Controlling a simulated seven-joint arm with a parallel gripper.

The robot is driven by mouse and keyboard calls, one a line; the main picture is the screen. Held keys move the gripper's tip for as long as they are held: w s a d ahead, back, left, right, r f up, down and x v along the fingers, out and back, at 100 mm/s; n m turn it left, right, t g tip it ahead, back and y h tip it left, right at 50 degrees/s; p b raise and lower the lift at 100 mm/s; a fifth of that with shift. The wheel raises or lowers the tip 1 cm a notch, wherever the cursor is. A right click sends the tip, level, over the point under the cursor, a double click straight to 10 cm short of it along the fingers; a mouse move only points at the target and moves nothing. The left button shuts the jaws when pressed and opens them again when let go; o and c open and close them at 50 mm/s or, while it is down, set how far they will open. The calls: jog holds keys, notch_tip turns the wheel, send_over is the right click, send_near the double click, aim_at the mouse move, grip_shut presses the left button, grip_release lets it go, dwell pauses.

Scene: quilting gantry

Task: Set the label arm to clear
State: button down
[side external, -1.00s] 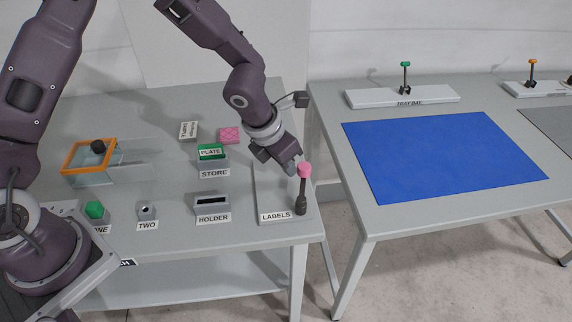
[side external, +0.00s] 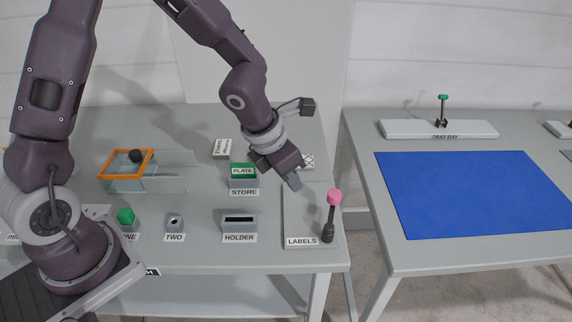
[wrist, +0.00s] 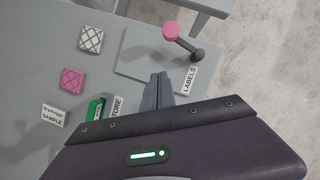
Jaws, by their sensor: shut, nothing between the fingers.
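The label arm (side external: 331,216) is a short dark lever with a pink knob (side external: 335,196). It stands nearly upright, leaning slightly right, at the front right of the pale plate (side external: 297,218) marked LABELS. In the wrist view the pink knob (wrist: 171,31) is beyond my fingertips, with the lever's dark base to its right. My gripper (side external: 295,182) is shut and empty above the plate, left of the knob and apart from it. In the wrist view my gripper (wrist: 160,76) shows its fingers together over the plate. No clear-position marking can be read.
Left of the plate are the HOLDER block (side external: 239,221), the green-topped STORE block (side external: 243,173) and an orange-rimmed clear box (side external: 126,164). White (wrist: 91,39) and pink (wrist: 73,80) patterned squares lie nearby. A second table with a blue mat (side external: 470,193) stands right, across a gap.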

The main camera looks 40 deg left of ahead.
jog(key=v, duration=0.5)
jog(key=shift+w+a, duration=0.1)
jog(key=shift+a, duration=0.2)
jog(key=s+a+r+n+y, duration=0.2)
jog(key=s+a+r+n, duration=0.25)
jog(key=n, duration=0.55)
jog(key=s+a+r+n+y, duration=0.2)
jog(key=s+a+r+n, duration=0.15)
jog(key=s+n, duration=0.4)
jog(key=s+d+r+n+h, duration=0.1)
jog(key=s+n, duration=0.3)
jog(key=n, duration=0.6)
jog(key=s+d+r+n+t+h, duration=0.1)
jog(key=s+r+n, duration=0.2)
jog(key=n, duration=0.8)
jog(key=s, duration=0.2)
jog(key=shift+s+r+h, duration=0.25)
jog(key=shift+r+h, duration=0.1)
jog(key=shift+h, duration=0.05)
